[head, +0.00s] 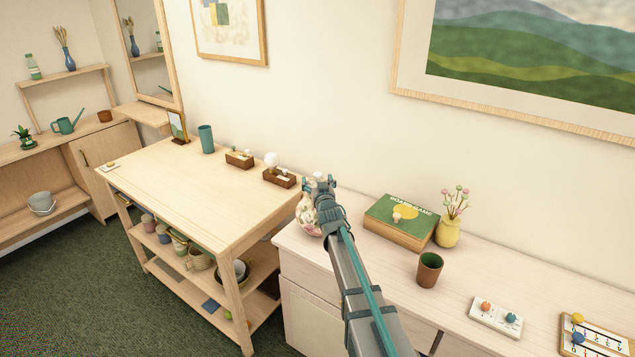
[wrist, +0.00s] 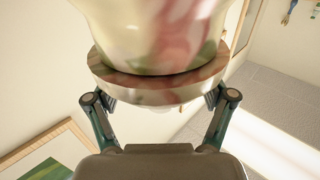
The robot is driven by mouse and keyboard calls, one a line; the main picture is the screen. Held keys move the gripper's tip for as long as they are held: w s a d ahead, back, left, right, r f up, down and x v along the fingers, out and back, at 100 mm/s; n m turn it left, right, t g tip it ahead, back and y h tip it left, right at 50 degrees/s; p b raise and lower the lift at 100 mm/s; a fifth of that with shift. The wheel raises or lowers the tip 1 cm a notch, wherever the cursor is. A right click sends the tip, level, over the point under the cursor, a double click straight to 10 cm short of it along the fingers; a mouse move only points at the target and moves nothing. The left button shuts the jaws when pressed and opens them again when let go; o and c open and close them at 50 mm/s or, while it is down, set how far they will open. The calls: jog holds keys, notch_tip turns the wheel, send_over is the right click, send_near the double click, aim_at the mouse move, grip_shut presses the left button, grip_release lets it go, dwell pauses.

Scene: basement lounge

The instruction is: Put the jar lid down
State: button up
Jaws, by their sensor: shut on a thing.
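A floral jar (head: 307,215), cream with pink and green, is at the left end of the pale dresser, partly hidden by my arm. My gripper (head: 318,183) is at the top of the jar. In the wrist view the jar (wrist: 150,30) fills the upper middle. I cannot tell whether lid and jar touch. The lid is not clear in the head view.
On the dresser (head: 385,262), right of my arm, are a green game box (head: 400,220), a yellow vase (head: 448,230), a brown cup (head: 430,268) and a bead board (head: 496,316). Left stands a wooden shelf table (head: 170,180), its top mostly bare, with small boxes along the back.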

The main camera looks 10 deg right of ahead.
jog(key=o, duration=0.9)
jog(key=shift+f, duration=0.15)
jog(key=o, duration=0.3)
jog(key=shift+o, duration=0.2)
jog(key=shift+p, duration=0.3)
jog(key=s+b, duration=0.3)
jog(key=s, duration=0.7)
jog(key=shift+s+d, duration=0.1)
jog(key=shift+s, duration=0.1)
jog(key=shift+c, duration=0.5)
jog(key=shift+s, duration=0.15)
jog(key=c, duration=0.6)
